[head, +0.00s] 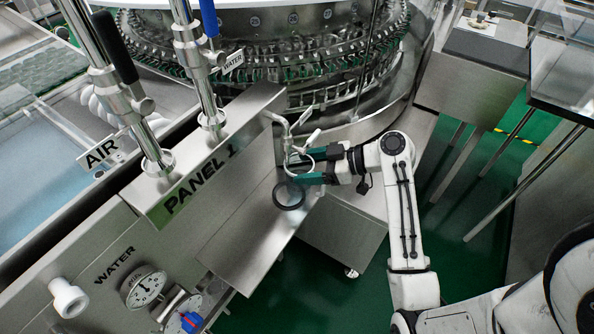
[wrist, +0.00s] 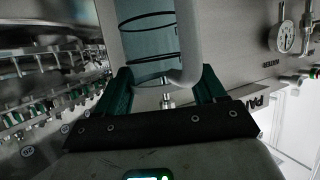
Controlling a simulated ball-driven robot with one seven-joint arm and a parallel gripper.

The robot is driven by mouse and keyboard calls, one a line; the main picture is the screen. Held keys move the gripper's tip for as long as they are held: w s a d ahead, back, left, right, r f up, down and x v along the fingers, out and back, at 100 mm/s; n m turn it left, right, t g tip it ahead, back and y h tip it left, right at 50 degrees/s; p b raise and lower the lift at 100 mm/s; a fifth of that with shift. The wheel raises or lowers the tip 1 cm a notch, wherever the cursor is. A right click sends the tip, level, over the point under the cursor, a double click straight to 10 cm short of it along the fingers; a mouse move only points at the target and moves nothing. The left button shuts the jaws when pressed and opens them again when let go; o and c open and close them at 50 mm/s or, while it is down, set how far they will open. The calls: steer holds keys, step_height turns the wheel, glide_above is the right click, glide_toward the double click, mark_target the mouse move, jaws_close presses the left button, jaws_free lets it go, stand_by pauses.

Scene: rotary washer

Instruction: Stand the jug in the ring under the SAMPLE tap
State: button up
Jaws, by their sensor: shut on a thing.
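The jug (head: 287,165) shows in the head view as a pale round rim between my fingers, under the bent tap pipe (head: 284,127). In the wrist view the jug (wrist: 148,40) is a clear bluish body with dark bands and a thick pale edge, filling the space between the teal fingers. My gripper (head: 306,165) is shut on the jug and reaches in from the right; its fingers also show in the wrist view (wrist: 165,78). The dark ring (head: 289,208) lies on the steel shelf, just below the jug in the picture. The jug's base is hidden, and its height above the ring is unclear.
The steel panel marked PANEL 1 (head: 205,180) stands left of the shelf (head: 245,250). The rotary washer (head: 290,50) is behind. Pale levers (head: 311,139) sit close to the jug's rim. A steel box (head: 345,235) is below right; green floor lies beyond.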

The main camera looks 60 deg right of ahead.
steer(key=w, duration=0.1)
steer(key=w+a, duration=0.1)
steer(key=shift+w, duration=0.3)
steer(key=shift+f+p, duration=0.35)
steer(key=shift+f, duration=1.4)
steer(key=shift+f, duration=0.2)
steer(key=o, duration=1.2)
steer(key=shift+o, duration=0.2)
steer(key=shift+r, duration=0.15)
